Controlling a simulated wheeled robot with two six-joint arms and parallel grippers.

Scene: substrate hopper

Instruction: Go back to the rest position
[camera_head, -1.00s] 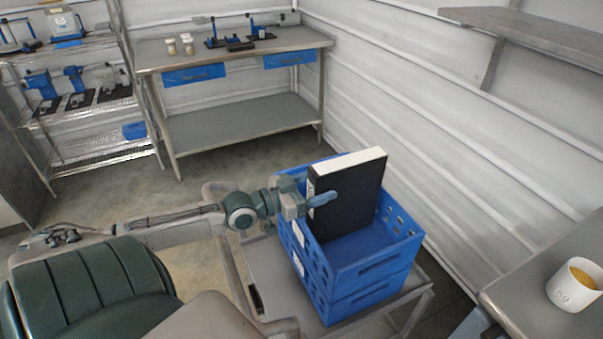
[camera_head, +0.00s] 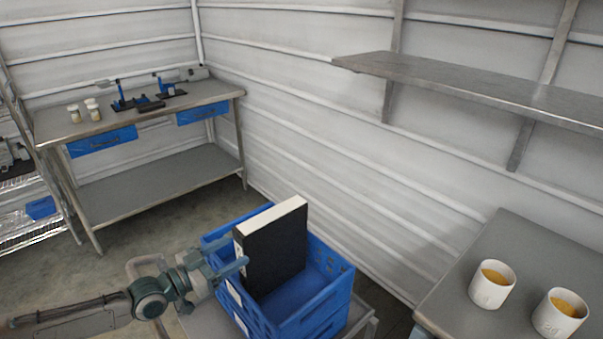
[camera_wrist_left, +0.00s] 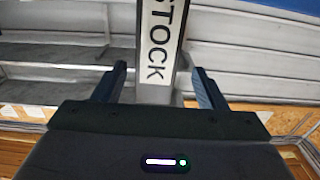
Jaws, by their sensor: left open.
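My left gripper (camera_head: 232,268) is at the left side of the blue crate in the head view, next to a black binder (camera_head: 275,250) with a white top. The binder stands upright in the blue crate (camera_head: 322,300). In the left wrist view the gripper's two fingers (camera_wrist_left: 158,85) are apart, with the binder's white spine label (camera_wrist_left: 160,45) reading "STOCK" ahead between them. Gaps show on both sides of the spine. My right gripper is not in view.
The crate sits on a grey cart (camera_head: 362,322). A grey table (camera_head: 530,250) at the right holds two white cups (camera_head: 492,284) with yellowish contents. A wall shelf (camera_head: 480,84) hangs above. A workbench (camera_head: 150,112) with blue drawers stands at the back left.

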